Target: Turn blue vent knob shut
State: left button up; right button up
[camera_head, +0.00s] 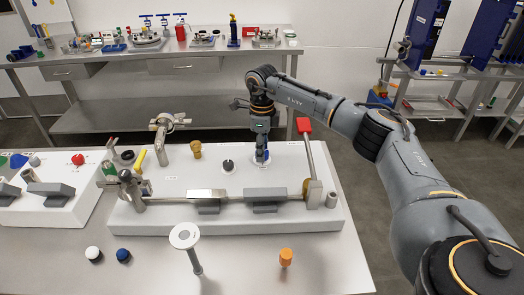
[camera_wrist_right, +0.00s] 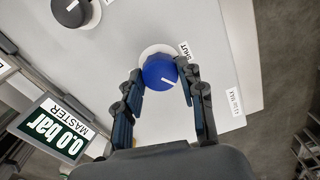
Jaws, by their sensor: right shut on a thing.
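The blue vent knob (camera_wrist_right: 160,70) shows in the right wrist view, on a round white plate on the pale panel. A short white line marks its face toward the lower right, and a "SHUT" label (camera_wrist_right: 184,50) stands at its upper right. My right gripper (camera_wrist_right: 164,80) has its two black fingers on either side of the knob and is shut on it. In the head view my right gripper (camera_head: 261,155) points down at the white block, and it hides most of the knob. My left gripper is not in view.
A black knob (camera_head: 228,166) sits left of the gripper. A display (camera_wrist_right: 57,130) reads "0.0 bar" in the wrist view. A pipe with grey clamps (camera_head: 265,196) and a red-ended lever (camera_head: 304,127) stand close by. A white-topped post (camera_head: 184,236) stands in front.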

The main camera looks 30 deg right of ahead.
jog(key=n+b, duration=0.1)
jog(key=n, duration=0.4)
jog(key=shift+f+n, duration=0.1)
jog(key=shift+n, duration=0.2)
jog(key=n+b, duration=0.1)
jog(key=n, duration=0.4)
jog(key=shift+n, duration=0.4)
jog(key=o, duration=1.2)
jog(key=shift+r, duration=0.3)
notch_tip(320, 180, up, 12)
jog(key=shift+f, duration=0.2)
